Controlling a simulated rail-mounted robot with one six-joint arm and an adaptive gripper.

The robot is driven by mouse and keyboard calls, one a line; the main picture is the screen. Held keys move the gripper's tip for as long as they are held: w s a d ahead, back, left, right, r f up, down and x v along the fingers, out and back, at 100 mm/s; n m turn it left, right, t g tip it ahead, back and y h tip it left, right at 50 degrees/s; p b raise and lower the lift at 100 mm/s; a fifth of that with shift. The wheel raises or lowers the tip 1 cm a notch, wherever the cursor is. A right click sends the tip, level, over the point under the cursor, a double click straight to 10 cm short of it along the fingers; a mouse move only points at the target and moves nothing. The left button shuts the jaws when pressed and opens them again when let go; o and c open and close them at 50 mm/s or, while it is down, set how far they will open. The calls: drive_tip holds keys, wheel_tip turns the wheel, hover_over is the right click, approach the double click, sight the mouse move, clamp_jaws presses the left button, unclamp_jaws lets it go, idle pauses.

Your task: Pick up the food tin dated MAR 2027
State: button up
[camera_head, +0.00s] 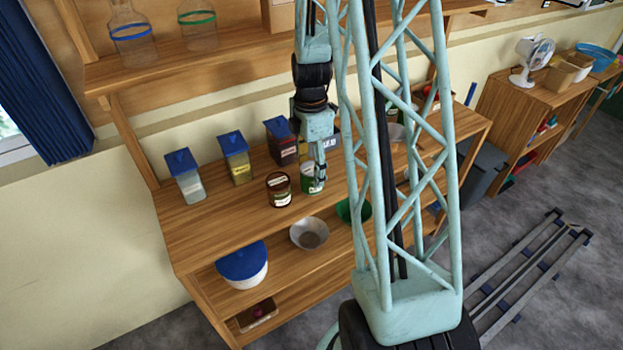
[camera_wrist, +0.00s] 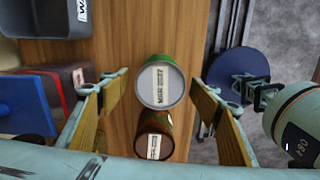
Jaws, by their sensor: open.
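A green tin (camera_head: 309,184) stands on the wooden counter, partly hidden behind my gripper (camera_head: 318,172). A brown tin (camera_head: 278,190) with a pale label stands just left of it. In the wrist view I look down on the green tin's pale lid (camera_wrist: 173,98), which carries a white printed label. The brown tin (camera_wrist: 154,143) has a similar label on top. The print is too small to read a date on either. My gripper (camera_wrist: 160,92) is open and empty, its fingers apart on either side of the green tin. I cannot tell its exact height above it.
Blue-lidded canisters (camera_head: 236,158) line the wall side of the counter (camera_head: 205,232). A metal bowl (camera_head: 309,233), a green bowl (camera_head: 345,210) and a blue-lidded pot (camera_head: 243,265) are in front and below. A dark grey bin (camera_wrist: 45,20) shows at upper left in the wrist view.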

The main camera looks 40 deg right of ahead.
drive_tip(key=shift+f, duration=0.2)
idle(0.3)
drive_tip(key=shift+f, duration=2.45)
drive_tip(key=c, duration=1.2)
drive_tip(key=shift+o, duration=0.2)
drive_tip(key=shift+r, duration=0.2)
drive_tip(key=shift+r, duration=1.55)
drive_tip(key=s+a, duration=0.3)
drive_tip(key=s, duration=0.4)
drive_tip(key=s+a+r+b, duration=0.1)
drive_tip(key=s+a, duration=0.3)
drive_tip(key=s, duration=0.3)
drive_tip(key=shift+s+r, duration=0.2)
drive_tip(key=shift+r, duration=0.05)
